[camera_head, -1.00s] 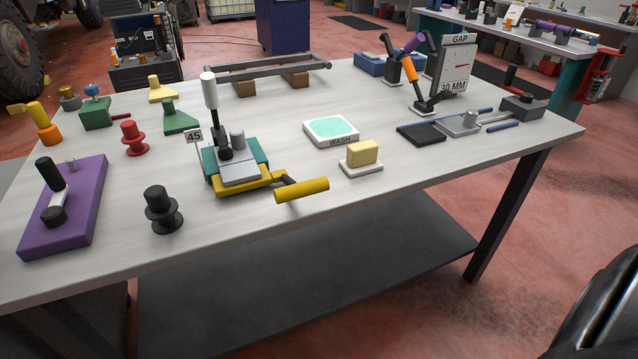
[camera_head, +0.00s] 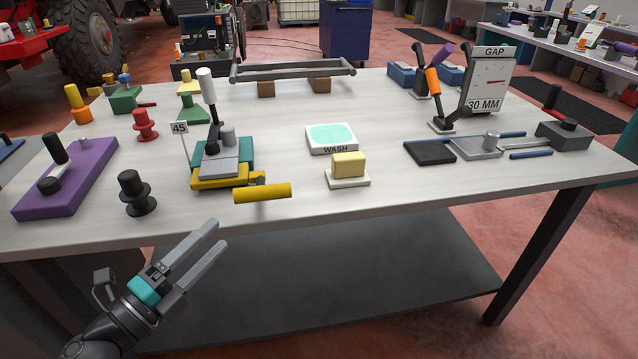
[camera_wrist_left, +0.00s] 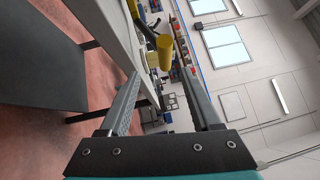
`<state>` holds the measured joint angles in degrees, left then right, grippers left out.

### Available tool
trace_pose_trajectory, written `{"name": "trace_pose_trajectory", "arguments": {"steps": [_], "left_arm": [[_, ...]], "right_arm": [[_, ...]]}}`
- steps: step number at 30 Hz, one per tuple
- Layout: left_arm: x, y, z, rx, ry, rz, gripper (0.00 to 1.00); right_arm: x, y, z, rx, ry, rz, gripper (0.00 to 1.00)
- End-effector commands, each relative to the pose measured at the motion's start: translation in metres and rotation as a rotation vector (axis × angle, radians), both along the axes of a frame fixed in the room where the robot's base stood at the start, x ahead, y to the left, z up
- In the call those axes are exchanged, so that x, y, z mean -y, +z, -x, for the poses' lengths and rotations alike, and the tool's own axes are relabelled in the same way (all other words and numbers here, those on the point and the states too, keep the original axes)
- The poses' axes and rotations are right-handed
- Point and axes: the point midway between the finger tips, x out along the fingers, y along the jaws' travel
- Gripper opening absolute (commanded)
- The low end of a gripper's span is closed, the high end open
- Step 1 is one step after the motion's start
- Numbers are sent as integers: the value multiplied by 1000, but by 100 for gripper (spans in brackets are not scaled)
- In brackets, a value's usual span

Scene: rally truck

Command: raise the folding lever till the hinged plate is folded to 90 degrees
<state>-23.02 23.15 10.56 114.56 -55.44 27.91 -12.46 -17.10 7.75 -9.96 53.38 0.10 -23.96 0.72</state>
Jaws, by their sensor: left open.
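The folding device (camera_head: 222,165) stands near the front edge of the bench, with a teal base and a grey sheet clamped on top. Its yellow hinged plate (camera_head: 222,181) lies about flat along the front. The folding lever (camera_head: 262,193) has a thick yellow handle, low and pointing right; it also shows in the left wrist view (camera_wrist_left: 164,52). My left gripper (camera_head: 219,233) is open and empty in front of the bench, below and left of the handle and apart from it. In the left wrist view the handle appears beyond the fingertips. My right gripper is not in view.
A white-handled upright lever (camera_head: 207,87) rises from the device, beside a 45 sign (camera_head: 180,128). A black spool-shaped knob (camera_head: 137,192) and purple plate (camera_head: 68,178) stand left. A yellow block (camera_head: 348,165) and wash pad (camera_head: 332,137) stand right. The front bench edge lies near my gripper.

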Motion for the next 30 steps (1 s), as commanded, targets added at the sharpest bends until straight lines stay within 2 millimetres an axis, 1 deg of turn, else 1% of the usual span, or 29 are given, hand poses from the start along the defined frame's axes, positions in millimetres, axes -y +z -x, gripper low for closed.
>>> {"name": "trace_pose_trajectory", "arguments": {"steps": [1, 4, 8, 14, 24, 30], "left_arm": [[2, 5, 2, 16, -10, -20, 64], [6, 9, 0, 28, -18, -32, 64], [12, 11, -11, 29, -18, -31, 64], [27, 16, -37, 29, -18, -28, 64], [52, 23, -83, 28, -16, -27, 64], [66, 26, -107, 26, -16, -27, 64]], "right_arm": [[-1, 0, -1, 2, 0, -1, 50], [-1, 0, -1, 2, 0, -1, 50], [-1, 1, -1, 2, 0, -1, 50], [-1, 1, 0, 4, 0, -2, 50], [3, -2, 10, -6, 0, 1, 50], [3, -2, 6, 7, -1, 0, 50]]}}
